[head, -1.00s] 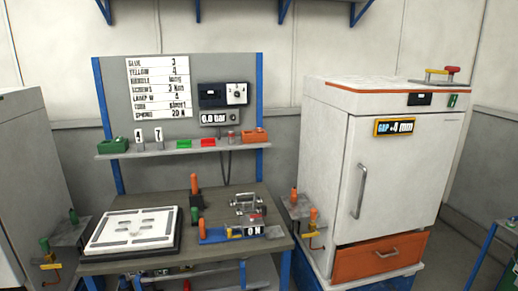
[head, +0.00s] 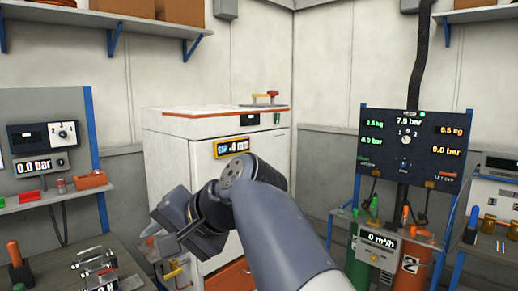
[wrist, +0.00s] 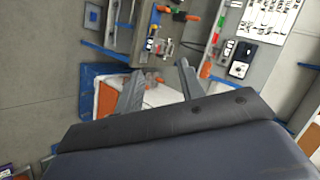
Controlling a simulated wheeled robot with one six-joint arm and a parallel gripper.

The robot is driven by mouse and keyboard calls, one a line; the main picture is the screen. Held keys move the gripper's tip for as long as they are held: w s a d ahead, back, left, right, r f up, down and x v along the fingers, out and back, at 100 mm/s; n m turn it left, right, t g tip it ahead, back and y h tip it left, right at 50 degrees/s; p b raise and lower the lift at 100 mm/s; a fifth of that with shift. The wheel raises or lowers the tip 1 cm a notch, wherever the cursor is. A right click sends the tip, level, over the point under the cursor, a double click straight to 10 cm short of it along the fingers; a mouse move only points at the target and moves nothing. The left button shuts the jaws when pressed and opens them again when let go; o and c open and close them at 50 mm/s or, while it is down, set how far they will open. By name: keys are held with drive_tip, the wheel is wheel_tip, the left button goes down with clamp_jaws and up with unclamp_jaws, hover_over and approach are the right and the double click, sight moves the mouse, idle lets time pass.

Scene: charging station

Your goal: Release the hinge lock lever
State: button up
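No lever is labelled as the hinge lock lever, so I cannot tell which one it is. A red-and-yellow handle (head: 268,95) sits on top of the white cabinet (head: 190,140). A small yellow lever (head: 172,272) shows low at the cabinet's left side, partly near my arm. My gripper (head: 172,222) is in front of the cabinet in the head view, with the arm covering much of the door. In the wrist view my gripper (wrist: 158,85) has its two fingers spread apart with nothing between them.
A workbench (head: 50,270) stands at the left, with a metal fixture (head: 95,270) on it. A dark gauge panel (head: 410,150) and a flow meter stand (head: 381,242) are at the right. Shelves (head: 150,15) hang on the back wall. Open floor (wrist: 40,80) shows in the wrist view.

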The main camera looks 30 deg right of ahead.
drive_tip(key=r+t+y, duration=0.1)
drive_tip(key=r, duration=0.3)
drive_tip(key=w+r+m+t+y+b, duration=0.1)
drive_tip(key=r, duration=0.4)
drive_tip(key=w+r+t+y+b, duration=0.1)
drive_tip(key=r+y, duration=0.1)
drive_tip(key=r, duration=0.2)
drive_tip(key=shift+w+d+r+m, duration=0.2)
drive_tip(key=shift+w+r+m, duration=0.05)
drive_tip(key=shift+r+m, duration=0.1)
drive_tip(key=c, duration=0.4)
drive_tip(key=r+y, duration=0.1)
drive_tip(key=r, duration=0.2)
drive_tip(key=s+r+y+b, duration=0.1)
drive_tip(key=r, duration=0.2)
drive_tip(key=s+r+n+y, duration=0.1)
drive_tip(key=r, duration=0.1)
drive_tip(key=shift+s+r+y, duration=0.1)
drive_tip(key=shift+r+y, duration=0.2)
drive_tip(key=shift+r, duration=0.1)
clamp_jaws()
